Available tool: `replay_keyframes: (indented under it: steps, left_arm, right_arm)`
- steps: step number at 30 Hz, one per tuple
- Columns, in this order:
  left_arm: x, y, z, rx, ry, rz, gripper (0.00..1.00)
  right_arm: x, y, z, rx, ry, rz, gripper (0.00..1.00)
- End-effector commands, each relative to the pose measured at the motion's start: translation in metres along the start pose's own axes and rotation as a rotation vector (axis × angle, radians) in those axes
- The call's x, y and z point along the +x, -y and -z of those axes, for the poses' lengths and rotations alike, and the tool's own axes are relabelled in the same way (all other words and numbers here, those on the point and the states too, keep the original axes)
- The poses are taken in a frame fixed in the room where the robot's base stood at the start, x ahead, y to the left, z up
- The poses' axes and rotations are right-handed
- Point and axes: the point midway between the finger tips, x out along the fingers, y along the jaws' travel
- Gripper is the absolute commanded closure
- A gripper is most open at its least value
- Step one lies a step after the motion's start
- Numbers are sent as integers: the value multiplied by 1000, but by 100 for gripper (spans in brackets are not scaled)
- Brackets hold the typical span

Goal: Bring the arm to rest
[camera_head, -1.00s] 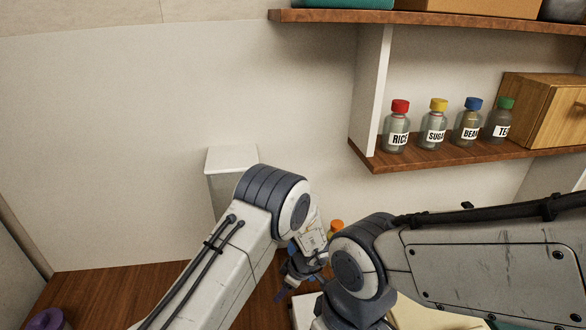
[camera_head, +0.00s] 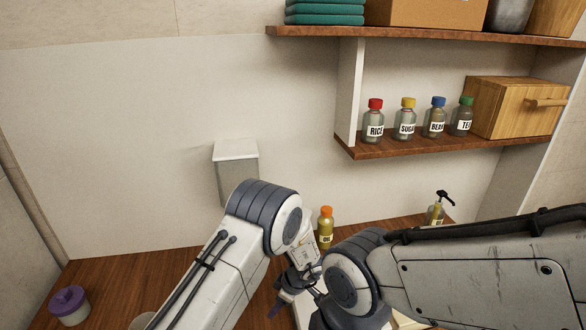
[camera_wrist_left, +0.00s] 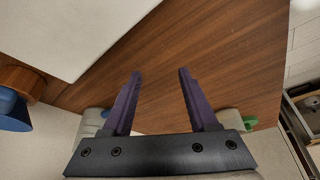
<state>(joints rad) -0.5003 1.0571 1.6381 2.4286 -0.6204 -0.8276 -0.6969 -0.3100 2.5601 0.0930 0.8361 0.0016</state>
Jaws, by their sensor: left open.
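My left arm (camera_head: 205,280) comes in from the lower left in the head view and bends down at a dark elbow joint. My left gripper (camera_head: 287,300) hangs beyond that elbow, low over the brown counter, partly covered by my right arm. In the left wrist view its two purple fingers (camera_wrist_left: 160,74) are spread apart with nothing between them, above the wooden surface (camera_wrist_left: 215,65). My right arm (camera_head: 470,265) crosses the lower right of the head view. Its gripper does not show.
An orange-capped bottle (camera_head: 326,228) stands behind my arms. A pump bottle (camera_head: 437,210) stands further right. A grey, white-lidded container (camera_head: 236,175) is at the wall. Labelled jars (camera_head: 407,121) and a wooden box (camera_head: 515,108) occupy the shelf.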

Motion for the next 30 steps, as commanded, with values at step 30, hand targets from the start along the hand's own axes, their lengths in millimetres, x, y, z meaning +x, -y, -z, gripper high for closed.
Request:
replay_keyframes:
  steps: [30]
  left_arm:
    - [-132, -26, 121, 466, 7, -560, 41]
  right_arm:
    - [0, 0, 0, 0, 0, 0, 50]
